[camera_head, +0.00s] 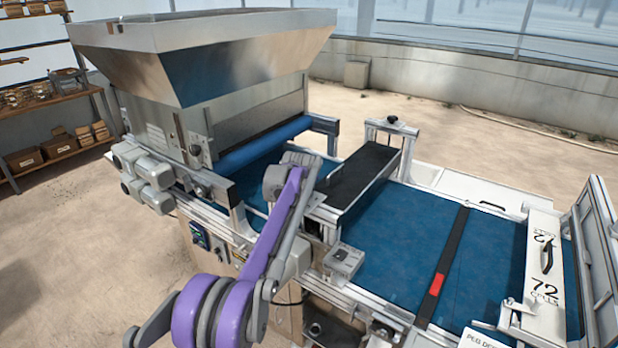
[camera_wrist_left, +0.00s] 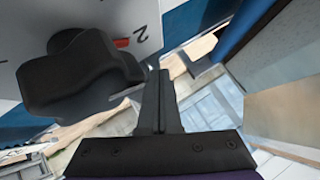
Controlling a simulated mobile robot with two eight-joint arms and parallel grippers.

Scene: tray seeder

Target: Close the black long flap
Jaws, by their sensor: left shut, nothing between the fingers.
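The black long flap (camera_head: 362,172) lies across the blue belt in the head view, a long dark panel between metal side brackets. It looks slightly tilted; its exact angle is hard to tell. My left arm, purple and grey, reaches up from the bottom left to the near side of the machine, left of the flap. Its fingers cannot be made out there. In the left wrist view my left gripper (camera_wrist_left: 160,78) is shut and empty. A black knob (camera_wrist_left: 75,75) on a white, marked face is close to the left of the fingers. My right gripper is not in view.
A large metal hopper (camera_head: 205,60) stands above the belt at the left. A black strip with a red mark (camera_head: 436,284) crosses the belt (camera_head: 400,240) right of the flap. A white panel marked 72 (camera_head: 540,262) stands at the right. A small grey control box (camera_head: 343,260) is on the near rail.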

